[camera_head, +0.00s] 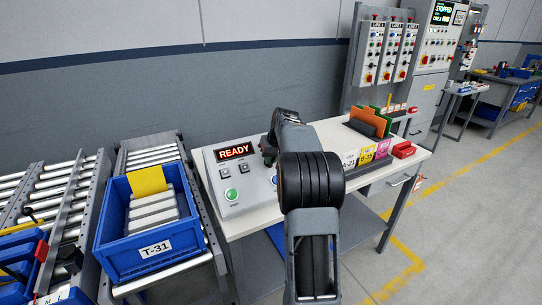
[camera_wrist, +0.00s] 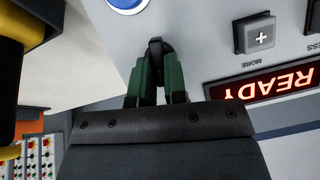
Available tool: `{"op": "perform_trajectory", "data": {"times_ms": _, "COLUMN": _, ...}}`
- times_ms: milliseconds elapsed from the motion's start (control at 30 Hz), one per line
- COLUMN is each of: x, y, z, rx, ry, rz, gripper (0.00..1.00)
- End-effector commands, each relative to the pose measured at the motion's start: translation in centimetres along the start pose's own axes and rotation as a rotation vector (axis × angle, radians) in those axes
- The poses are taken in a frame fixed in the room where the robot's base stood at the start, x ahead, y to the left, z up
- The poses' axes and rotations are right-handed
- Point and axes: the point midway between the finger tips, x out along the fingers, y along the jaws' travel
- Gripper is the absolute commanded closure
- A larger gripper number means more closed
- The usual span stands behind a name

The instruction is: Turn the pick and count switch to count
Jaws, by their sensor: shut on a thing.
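The grey control panel (camera_head: 213,170) sits on the white table, with a lit READY display (camera_head: 236,152). In the wrist view, which shows the panel upside down, my gripper (camera_wrist: 158,72) has its green fingers closed around a small black switch knob (camera_wrist: 156,46). Only the knob's tip shows beyond the fingers. The switch's pick and count labels are not visible, so I cannot tell its setting. In the head view my gripper (camera_head: 267,152) is at the panel's right side, and my arm hides the switch.
A green button (camera_head: 231,194) and dark keys (camera_head: 225,173) are on the panel. A blue button (camera_wrist: 126,3) is close to the knob. Blue tote T-31 (camera_head: 111,238) stands on rollers at left. Coloured folders (camera_head: 365,122) stand at the table's back right.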

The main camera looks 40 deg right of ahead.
Motion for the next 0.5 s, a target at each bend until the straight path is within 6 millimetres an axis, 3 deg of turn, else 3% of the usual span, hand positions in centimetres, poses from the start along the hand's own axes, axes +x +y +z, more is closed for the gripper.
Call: {"op": "perform_trajectory", "data": {"times_ms": 500, "x": 0.07, "y": 0.58, "z": 0.16, "rx": 0.449, "ry": -0.002, "rz": -0.184, "gripper": 1.0}}
